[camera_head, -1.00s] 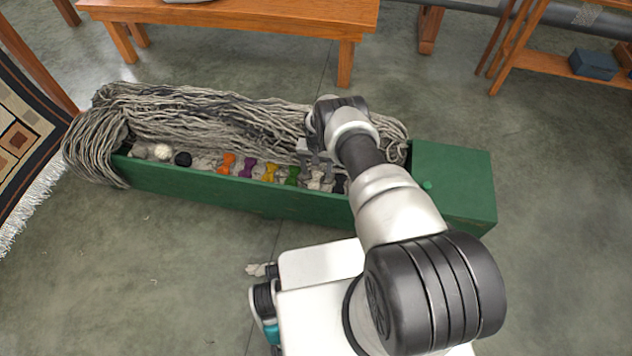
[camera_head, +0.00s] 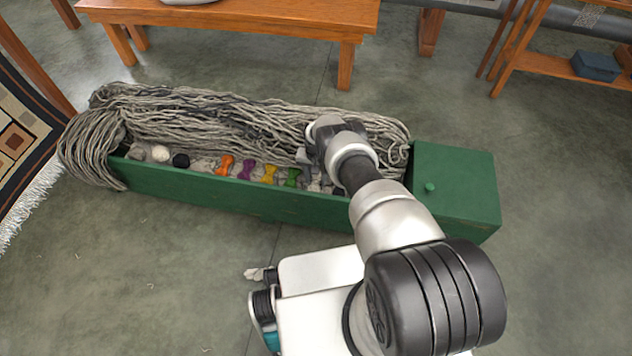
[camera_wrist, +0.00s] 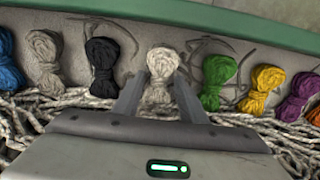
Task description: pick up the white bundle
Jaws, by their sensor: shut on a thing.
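The white bundle (camera_wrist: 161,68) is a small cream-white twisted skein in the middle of the wrist view. My gripper (camera_wrist: 160,84) has one finger on each side of it and is shut on it. In the wrist view the bundle is upright in the picture, between a black bundle (camera_wrist: 102,62) and a green bundle (camera_wrist: 215,80). In the head view my gripper (camera_head: 308,172) is down in the green box (camera_head: 220,191), and the wrist mostly hides the white bundle there. I cannot tell whether the bundle touches the box floor.
Orange (camera_head: 226,165), purple (camera_head: 247,169) and yellow (camera_head: 269,174) bundles lie left of the green one. Grey yarn strands (camera_head: 230,120) heap along the box's far side. A wooden bench (camera_head: 240,14) stands behind. The box's lidded end (camera_head: 455,185) is at the right.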

